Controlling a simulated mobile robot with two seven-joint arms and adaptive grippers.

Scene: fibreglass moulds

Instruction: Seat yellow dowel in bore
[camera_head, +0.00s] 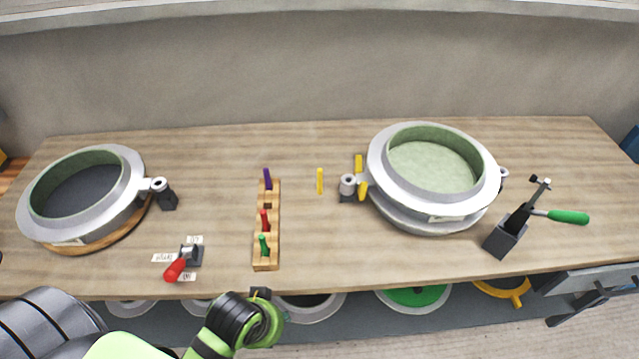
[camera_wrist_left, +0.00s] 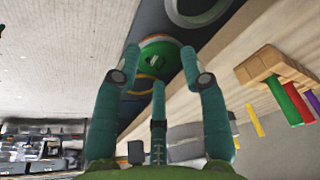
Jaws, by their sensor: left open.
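A thin yellow dowel (camera_head: 320,181) is on the table between the wooden rack and the right mould. A yellow strip, likely this dowel, shows in the left wrist view (camera_wrist_left: 256,120). The wooden rack (camera_head: 274,248) holds purple (camera_head: 267,178), red (camera_head: 265,220) and green (camera_head: 264,245) dowels, with a dark hole between purple and red. The right mould (camera_head: 480,170) has a grey sleeve (camera_head: 348,182) on its left side; which bore is meant I cannot tell. My left gripper (camera_wrist_left: 160,66) is open and empty, beyond the table's front edge, apart from the dowel.
Two yellow pieces (camera_head: 358,162) stand beside the right mould. The left mould (camera_head: 130,205) has a similar sleeve (camera_head: 158,185). A red-handled lever (camera_head: 176,268) is near the front edge. A green-handled clamp (camera_head: 565,216) stands at right. Round parts lie below the table.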

